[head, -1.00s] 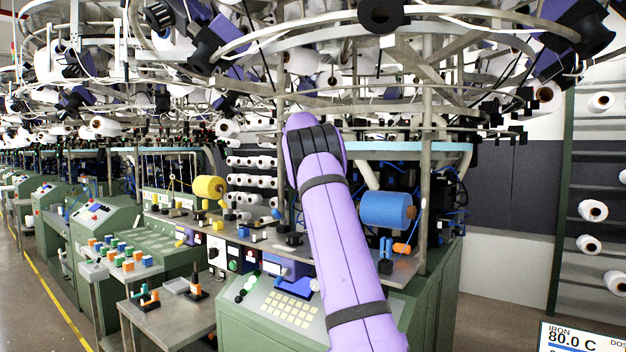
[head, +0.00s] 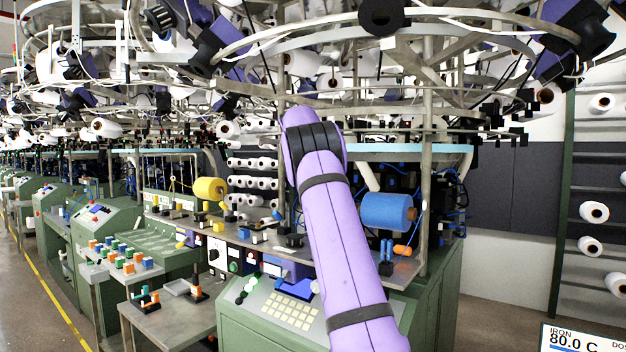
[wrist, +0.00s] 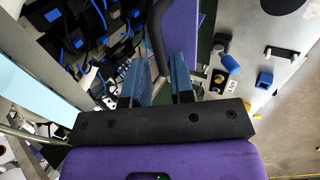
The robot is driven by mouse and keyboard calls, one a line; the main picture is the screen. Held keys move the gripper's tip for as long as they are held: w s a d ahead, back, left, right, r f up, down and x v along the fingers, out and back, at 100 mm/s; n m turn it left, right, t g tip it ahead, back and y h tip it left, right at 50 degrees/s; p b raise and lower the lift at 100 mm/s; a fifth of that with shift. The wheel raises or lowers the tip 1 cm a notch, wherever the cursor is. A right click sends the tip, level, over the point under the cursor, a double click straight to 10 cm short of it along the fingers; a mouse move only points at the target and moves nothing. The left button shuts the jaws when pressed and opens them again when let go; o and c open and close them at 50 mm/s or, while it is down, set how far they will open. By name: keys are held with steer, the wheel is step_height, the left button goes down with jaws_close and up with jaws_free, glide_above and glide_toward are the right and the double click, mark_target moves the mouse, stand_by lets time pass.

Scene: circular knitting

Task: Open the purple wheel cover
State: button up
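A purple panel (wrist: 181,34), which looks like the wheel cover, shows at the top middle of the wrist view. A black curved handle (wrist: 156,38) runs down along its left edge. My gripper (wrist: 159,70) has its two blue fingers spread apart, with a visible gap between them. The lower end of the handle appears in line with this gap; I cannot tell whether the fingers touch it. In the head view my purple arm reaches forward into the knitting machine and hides the gripper. I cannot make out the cover there.
In the head view, a blue spool (head: 388,211) sits right of my arm and a yellow spool (head: 209,189) left. A green control panel (head: 262,322) stands below. Metal rings (head: 445,48) with yarn cones hang overhead. In the wrist view, black parts with blue cables crowd the left.

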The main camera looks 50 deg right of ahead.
steer(key=v, duration=0.6)
steer(key=shift+a+r, duration=0.2)
steer(key=shift+r, duration=0.15)
steer(key=s+a+t+y, duration=0.1)
steer(key=s+a, duration=0.4)
steer(key=a, duration=0.5)
steer(key=s+a+t+y, duration=0.2)
steer(key=s+a, duration=0.3)
steer(key=a, duration=0.5)
steer(key=s+a+t+y, duration=0.1)
steer(key=s+a, duration=0.3)
steer(key=a, duration=0.5)
steer(key=s+a+f+y, duration=0.1)
steer(key=s+a+f, duration=0.8)
steer(key=s, duration=0.2)
steer(key=s+a+f+m+y, duration=0.1)
steer(key=s+a+f, duration=0.8)
steer(key=s, duration=0.3)
steer(key=shift+a+f+t, duration=0.25)
steer(key=shift+f+t, duration=0.15)
steer(key=shift+f, duration=0.4)
